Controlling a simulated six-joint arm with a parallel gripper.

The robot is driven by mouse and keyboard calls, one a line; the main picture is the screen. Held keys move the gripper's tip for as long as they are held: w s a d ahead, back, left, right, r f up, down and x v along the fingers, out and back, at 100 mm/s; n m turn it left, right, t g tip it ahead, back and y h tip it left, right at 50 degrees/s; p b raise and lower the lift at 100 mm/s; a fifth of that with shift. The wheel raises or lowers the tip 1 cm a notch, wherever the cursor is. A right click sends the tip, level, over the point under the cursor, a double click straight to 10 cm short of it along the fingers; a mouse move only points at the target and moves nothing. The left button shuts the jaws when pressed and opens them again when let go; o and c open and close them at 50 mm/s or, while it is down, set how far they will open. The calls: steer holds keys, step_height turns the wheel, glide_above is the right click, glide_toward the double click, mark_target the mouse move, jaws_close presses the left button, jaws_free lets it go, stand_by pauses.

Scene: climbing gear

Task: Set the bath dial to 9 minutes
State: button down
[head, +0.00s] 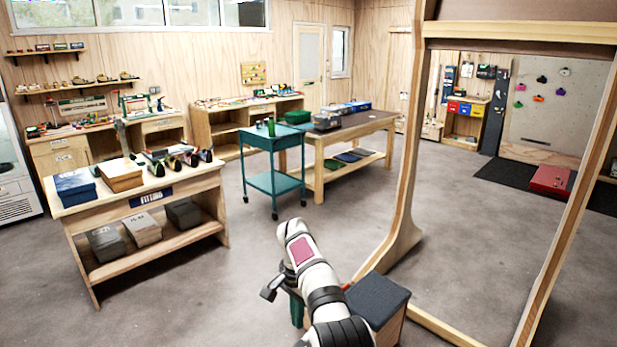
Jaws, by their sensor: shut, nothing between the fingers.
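I cannot make out the bath or its dial in the head view. My white and black arm (305,262) rises from the bottom edge at the centre. A small dark part (272,288) sticks out at its left side. Beyond the arm, a wooden workbench (368,127) carries a dark box and a long blue-grey item (345,107), too small to identify. I see no dial numbers.
A teal cart (273,142) stands left of the workbench. A fitting bench (190,182) with boxes and shoes is at left. A wooden frame (405,200) rises at right, and a dark-topped box (378,298) is close beside my arm. Grey floor (240,260) is clear between.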

steer(key=f, duration=0.2)
steer(key=s+d+f, duration=0.1)
steer(key=f, duration=0.1)
steer(key=d+f, duration=0.1)
steer(key=f, duration=0.1)
steer(key=shift+s, duration=0.3)
steer(key=shift+w+d, duration=0.1)
steer(key=shift+w, duration=0.2)
stand_by(0.6)
steer(key=shift+w+a, duration=0.35)
steer(key=shift+a, duration=0.15)
steer(key=shift+w+a, duration=0.1)
steer(key=shift+w, duration=0.25)
stand_by(0.4)
